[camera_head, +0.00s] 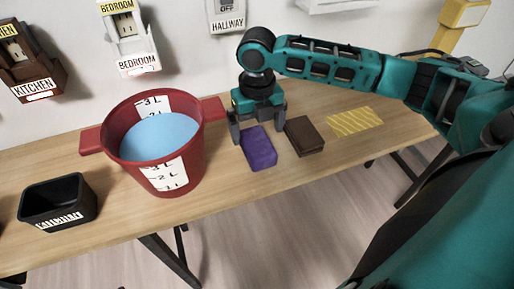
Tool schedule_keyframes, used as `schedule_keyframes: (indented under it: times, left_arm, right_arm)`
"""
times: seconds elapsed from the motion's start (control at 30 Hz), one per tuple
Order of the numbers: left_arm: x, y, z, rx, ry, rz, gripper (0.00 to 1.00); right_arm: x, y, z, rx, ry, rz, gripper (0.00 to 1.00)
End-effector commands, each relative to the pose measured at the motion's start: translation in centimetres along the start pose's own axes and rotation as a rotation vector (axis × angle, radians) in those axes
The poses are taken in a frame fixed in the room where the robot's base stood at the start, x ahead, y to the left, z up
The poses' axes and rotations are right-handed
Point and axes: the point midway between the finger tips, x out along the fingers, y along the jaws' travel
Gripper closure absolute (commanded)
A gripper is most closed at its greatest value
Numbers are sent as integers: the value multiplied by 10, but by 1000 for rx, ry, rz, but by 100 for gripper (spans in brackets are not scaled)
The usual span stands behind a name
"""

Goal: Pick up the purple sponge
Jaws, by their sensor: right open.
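The purple sponge (259,149) lies on the wooden table, right of the red bucket. My right gripper (259,132) points down over the far end of the sponge. Its fingers are apart, one to the left of the sponge and one toward its right side. I cannot tell whether either finger touches it. My left gripper is not in view.
A red bucket (187,166) with blue liquid stands to the left. A brown block (304,136) lies close to the sponge's right, with a yellow patterned sheet (354,121) beyond it. A black bin (80,189) stands far left. The table's (225,190) front edge is near.

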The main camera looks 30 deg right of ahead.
Motion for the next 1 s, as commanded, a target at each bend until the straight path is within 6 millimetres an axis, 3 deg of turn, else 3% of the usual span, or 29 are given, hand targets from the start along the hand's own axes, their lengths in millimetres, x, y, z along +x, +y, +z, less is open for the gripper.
schedule_keyframes:
  times: [0.17, 0.5, 0.73, 1.0]
  left_arm:
    - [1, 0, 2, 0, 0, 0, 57]
    - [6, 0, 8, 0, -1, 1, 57]
    - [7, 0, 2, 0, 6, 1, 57]
    - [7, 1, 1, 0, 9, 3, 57]
  right_arm:
    - [9, 0, 0, -1, 1, 1, 0]
    - [53, 0, 0, -1, 1, -1, 0]
    - [54, 0, 0, -1, -1, 0, 0]
    - [54, 0, 0, -1, -1, 0, 26]
